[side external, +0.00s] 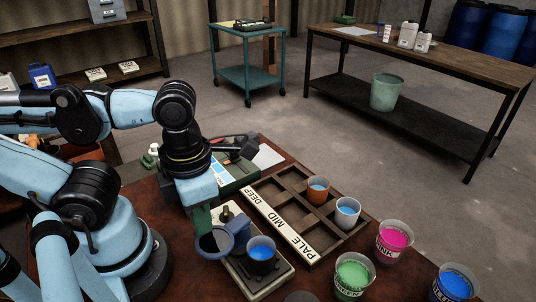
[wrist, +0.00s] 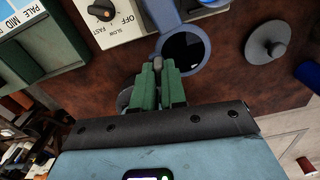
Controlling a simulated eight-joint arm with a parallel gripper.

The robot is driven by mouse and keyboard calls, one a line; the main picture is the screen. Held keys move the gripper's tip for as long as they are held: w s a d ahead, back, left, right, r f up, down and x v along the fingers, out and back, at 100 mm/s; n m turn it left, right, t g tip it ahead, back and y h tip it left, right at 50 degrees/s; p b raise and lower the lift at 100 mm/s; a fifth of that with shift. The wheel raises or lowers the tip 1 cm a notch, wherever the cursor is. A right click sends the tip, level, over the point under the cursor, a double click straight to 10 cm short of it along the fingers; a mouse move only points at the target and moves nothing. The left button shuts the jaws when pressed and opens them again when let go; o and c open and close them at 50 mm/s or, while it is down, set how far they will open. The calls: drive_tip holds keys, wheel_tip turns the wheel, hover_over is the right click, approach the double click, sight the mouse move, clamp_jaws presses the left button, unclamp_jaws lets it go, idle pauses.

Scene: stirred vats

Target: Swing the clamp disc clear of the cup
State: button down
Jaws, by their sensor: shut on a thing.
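The clamp disc (side external: 230,245), a blue ring with a dark centre, hangs beside the left of the cup in the side view. It also shows in the wrist view (wrist: 204,58), just beyond my fingertips. From this angle the disc does not cover the cup's mouth. My gripper (side external: 203,220) has green fingers, shut on a small grey handle at the disc's edge (wrist: 158,62). The exact contact is partly hidden.
Pink (side external: 393,248), green (side external: 352,283) and blue (side external: 455,287) buckets stand right of the stirrer. A dial (wrist: 101,10) sits on the base.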

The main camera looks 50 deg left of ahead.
drive_tip(key=shift+w+a+m, duration=0.1)
drive_tip(key=shift+a+m, duration=0.1)
drive_tip(key=shift+m, duration=0.2)
drive_tip(key=c, duration=1.2)
unclamp_jaws()
wheel_tip(320, 180, up, 12)
drive_tip(key=shift+r, duration=0.1)
